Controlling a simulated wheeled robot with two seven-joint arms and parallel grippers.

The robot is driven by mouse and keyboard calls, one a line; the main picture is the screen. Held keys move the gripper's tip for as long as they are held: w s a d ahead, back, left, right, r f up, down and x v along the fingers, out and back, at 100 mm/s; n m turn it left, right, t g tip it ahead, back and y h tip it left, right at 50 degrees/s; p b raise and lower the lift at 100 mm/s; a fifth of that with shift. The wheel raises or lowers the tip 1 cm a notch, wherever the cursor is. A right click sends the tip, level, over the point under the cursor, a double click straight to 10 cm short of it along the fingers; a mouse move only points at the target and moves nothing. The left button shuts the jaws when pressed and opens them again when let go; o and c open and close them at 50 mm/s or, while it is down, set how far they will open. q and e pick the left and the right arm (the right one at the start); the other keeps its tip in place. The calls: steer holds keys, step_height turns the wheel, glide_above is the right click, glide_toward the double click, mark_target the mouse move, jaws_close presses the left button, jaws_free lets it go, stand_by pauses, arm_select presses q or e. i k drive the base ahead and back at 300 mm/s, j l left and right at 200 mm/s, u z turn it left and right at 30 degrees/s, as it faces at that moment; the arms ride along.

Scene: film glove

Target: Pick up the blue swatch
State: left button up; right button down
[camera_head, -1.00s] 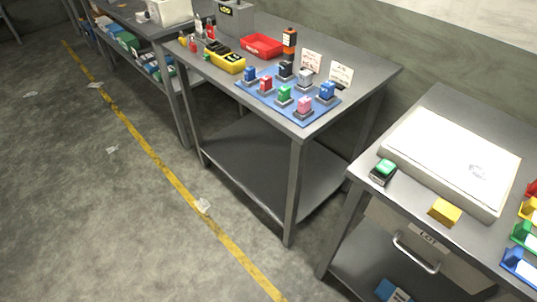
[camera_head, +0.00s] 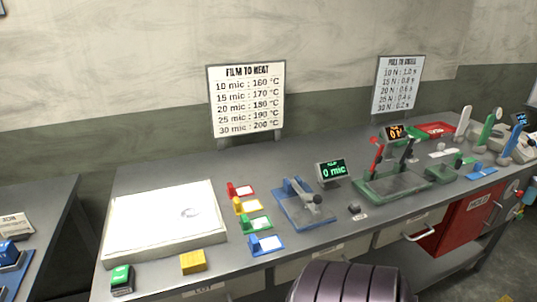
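The blue swatch (camera_head: 265,244) lies near the front edge of the grey bench, left of the middle. It has an upright blue part at its left end and a white label area. It is the nearest in a row with a green swatch (camera_head: 255,224), a yellow swatch (camera_head: 246,206) and a red swatch (camera_head: 240,190). Neither of my grippers is in view.
A white light-box-like tray (camera_head: 165,222) stands left of the swatches. A blue press-like device (camera_head: 303,204) stands close on their right. A yellow block (camera_head: 193,262) and a green-topped block (camera_head: 121,279) lie front left. A dark ribbed rounded shape (camera_head: 352,282) rises at the bottom.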

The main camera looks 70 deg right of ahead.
mark_target(268, 244)
steer(key=z, duration=2)
